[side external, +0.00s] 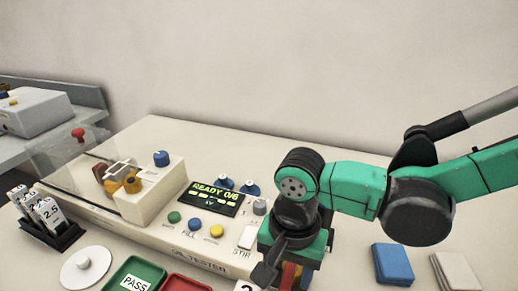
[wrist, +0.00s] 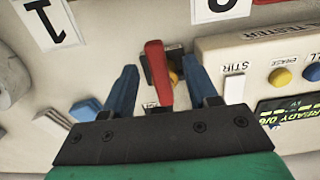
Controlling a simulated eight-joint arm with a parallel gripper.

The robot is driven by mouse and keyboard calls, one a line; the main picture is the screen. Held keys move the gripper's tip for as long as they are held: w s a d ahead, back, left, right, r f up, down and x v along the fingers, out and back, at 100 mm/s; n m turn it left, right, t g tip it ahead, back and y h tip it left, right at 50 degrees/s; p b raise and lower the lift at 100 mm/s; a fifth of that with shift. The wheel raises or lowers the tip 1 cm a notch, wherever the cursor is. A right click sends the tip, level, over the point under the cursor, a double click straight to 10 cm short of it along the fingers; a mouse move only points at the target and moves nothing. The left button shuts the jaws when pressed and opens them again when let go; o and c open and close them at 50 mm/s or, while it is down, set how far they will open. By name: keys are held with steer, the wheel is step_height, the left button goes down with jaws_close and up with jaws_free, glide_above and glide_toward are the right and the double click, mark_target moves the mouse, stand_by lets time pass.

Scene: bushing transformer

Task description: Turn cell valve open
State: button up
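A red lever handle (wrist: 157,72), which looks like the cell valve, stands on a small dark block with a yellow part behind it in the wrist view. It is beside the front end of the oil tester (wrist: 245,55). My gripper (wrist: 162,68) is open, with one blue finger on each side of the red handle. Gaps show between the handle and both fingers. In the side view my gripper (side external: 282,272) is low at the tester's right end, and it mostly hides the valve there.
The tester's display (side external: 212,197) reads READY 0/6, with coloured buttons and a STIR switch (side external: 246,237) close to my gripper. A green PASS tray (side external: 152,270) and red tray (side external: 183,284) lie in front. A blue block (side external: 392,264) and pale block (side external: 456,271) lie right.

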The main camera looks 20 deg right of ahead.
mark_target(288, 275)
steer(key=shift+r, duration=2.85)
steer(key=w+d+r+n+t, duration=0.1)
steer(key=d+n+t, duration=0.6)
steer(key=d, duration=1.2)
steer(key=shift+w+n, duration=0.85)
steer(key=shift+n, duration=0.25)
